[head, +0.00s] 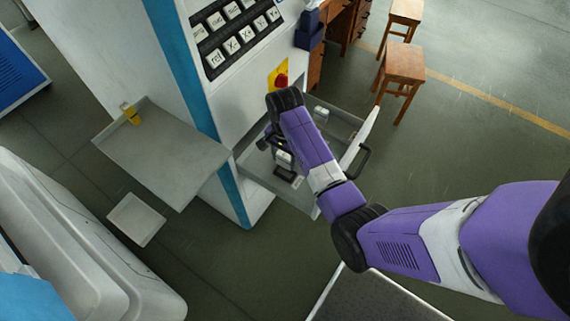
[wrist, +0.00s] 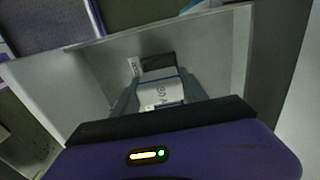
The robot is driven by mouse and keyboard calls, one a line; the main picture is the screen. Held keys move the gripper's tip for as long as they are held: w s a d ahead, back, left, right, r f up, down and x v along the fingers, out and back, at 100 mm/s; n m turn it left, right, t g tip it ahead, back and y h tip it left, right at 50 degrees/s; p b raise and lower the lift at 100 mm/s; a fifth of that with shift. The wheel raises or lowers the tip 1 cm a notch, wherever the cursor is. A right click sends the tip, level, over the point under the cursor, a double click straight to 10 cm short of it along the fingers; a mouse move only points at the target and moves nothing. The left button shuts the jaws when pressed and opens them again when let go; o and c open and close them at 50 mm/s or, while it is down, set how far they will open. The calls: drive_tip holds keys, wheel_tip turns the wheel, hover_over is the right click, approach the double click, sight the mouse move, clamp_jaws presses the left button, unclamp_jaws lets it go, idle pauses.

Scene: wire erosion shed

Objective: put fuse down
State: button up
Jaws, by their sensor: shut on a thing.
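The fuse, a pale block with dark markings, shows in the wrist view (wrist: 153,93) between the two grey fingers of my gripper (wrist: 155,88). My gripper is shut on it. In the head view my gripper is partly hidden behind my purple arm, and the fuse (head: 284,157) shows as a small white block inside the open drawer (head: 318,210). The drawer walls (wrist: 35,95) surround it in the wrist view. I cannot tell whether the fuse touches the drawer floor.
A dark object (wrist: 158,63) with a white end lies in the drawer just beyond the fuse. Another small white item (head: 321,113) is at the drawer's far side. A grey side shelf (head: 165,150) holds a yellow item (head: 130,113). Wooden stools (head: 402,65) stand behind.

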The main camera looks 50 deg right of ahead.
sight(285, 166)
drive_tip(key=shift+f, duration=1.9)
drive_tip(key=shift+f, duration=0.6)
drive_tip(key=o, duration=1.4)
drive_tip(key=shift+r, duration=0.15)
wheel_tip(285, 166, up, 13)
drive_tip(key=shift+b, duration=0.35)
